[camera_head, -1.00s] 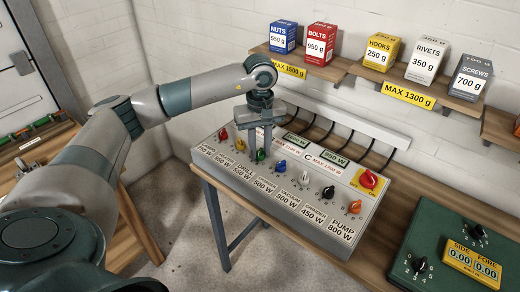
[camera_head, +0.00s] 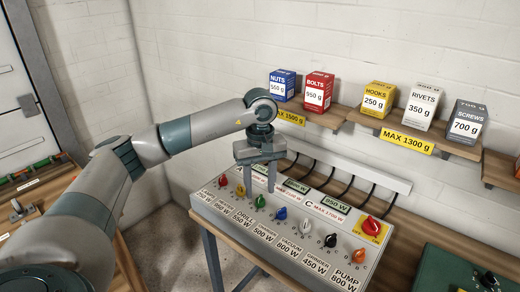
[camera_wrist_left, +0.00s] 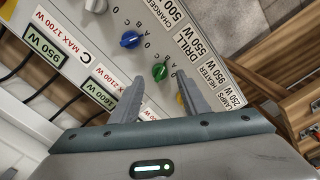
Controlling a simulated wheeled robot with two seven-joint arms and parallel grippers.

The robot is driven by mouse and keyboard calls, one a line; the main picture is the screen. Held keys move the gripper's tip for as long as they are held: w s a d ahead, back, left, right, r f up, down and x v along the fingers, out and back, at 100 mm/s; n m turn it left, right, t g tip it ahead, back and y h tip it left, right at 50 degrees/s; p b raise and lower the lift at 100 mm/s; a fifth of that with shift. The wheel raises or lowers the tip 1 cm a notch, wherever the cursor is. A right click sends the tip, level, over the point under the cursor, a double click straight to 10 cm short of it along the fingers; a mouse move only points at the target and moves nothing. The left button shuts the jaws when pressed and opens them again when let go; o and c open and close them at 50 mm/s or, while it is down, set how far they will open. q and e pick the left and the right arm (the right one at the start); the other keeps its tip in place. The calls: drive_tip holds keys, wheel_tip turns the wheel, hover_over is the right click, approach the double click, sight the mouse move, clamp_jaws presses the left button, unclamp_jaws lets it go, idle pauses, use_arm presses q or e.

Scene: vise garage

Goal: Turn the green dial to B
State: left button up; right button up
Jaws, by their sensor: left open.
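The green dial (camera_head: 260,201) sits on the sloped grey control panel (camera_head: 213,206), third from the left, above the DRILL 550 W label. It also shows in the left wrist view (camera_wrist_left: 160,71), with letters printed around it. I cannot tell which letter it points at. My left gripper (camera_head: 261,191) is open and points down at the green dial. In the left wrist view its two fingers (camera_wrist_left: 160,78) reach toward either side of the dial, with a gap around it. Nothing is held. My right gripper is not in view.
A yellow dial (camera_head: 240,190) and a blue dial (camera_head: 281,213) flank the green one closely. Several other dials and a red switch (camera_head: 372,226) share the panel. Shelves with boxes hang behind, and a green box (camera_head: 440,274) stands at the lower right.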

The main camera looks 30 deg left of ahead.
use_arm(q)
wheel_tip(320, 180, up, 8)
drive_tip(key=r+b, duration=0.1)
drive_tip(key=b, duration=0.1)
wheel_tip(320, 180, up, 4)
hover_over(261, 197)
drive_tip(key=shift+s+a+r+p, duration=0.1)
drive_tip(key=shift+r+p, duration=0.2)
drive_tip(key=shift+r, duration=0.2)
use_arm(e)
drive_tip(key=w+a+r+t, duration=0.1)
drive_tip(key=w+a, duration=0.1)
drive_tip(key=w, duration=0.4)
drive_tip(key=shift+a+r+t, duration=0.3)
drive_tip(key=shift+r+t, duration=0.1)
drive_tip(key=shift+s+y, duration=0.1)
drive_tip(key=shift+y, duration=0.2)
